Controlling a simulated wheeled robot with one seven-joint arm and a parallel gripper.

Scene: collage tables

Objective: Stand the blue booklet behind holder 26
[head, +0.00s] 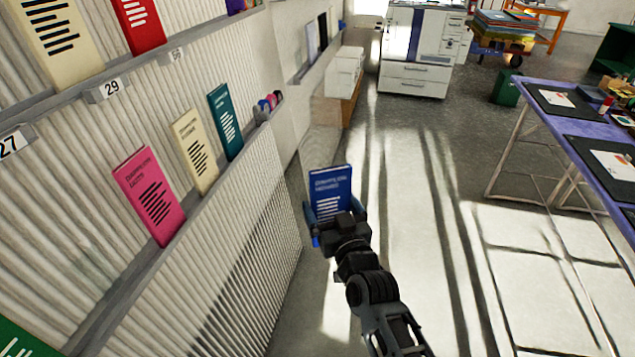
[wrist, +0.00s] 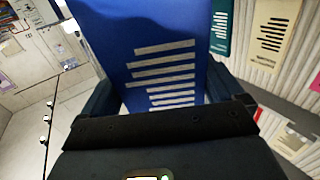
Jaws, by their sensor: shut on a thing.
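The blue booklet (head: 330,187) is upright in my gripper (head: 330,212), held clear of the shelves over the floor, to the right of the ribbed wall. In the wrist view the blue booklet (wrist: 160,60) fills the middle, between the fingers of my gripper (wrist: 165,95). Its lower edge is hidden by the gripper. Holder 26 cannot be made out; the number tags I can read are 29 (head: 108,88) and 27 (head: 12,143), on the upper ledge at the left. Another tag beside 29 is too small to read surely.
The lower ledge bears a pink booklet (head: 149,196), a cream booklet (head: 195,150) and a teal booklet (head: 225,121). A cream booklet (head: 58,38) and a red booklet (head: 138,22) stand above. A purple table (head: 560,125) is at the right. The floor between is clear.

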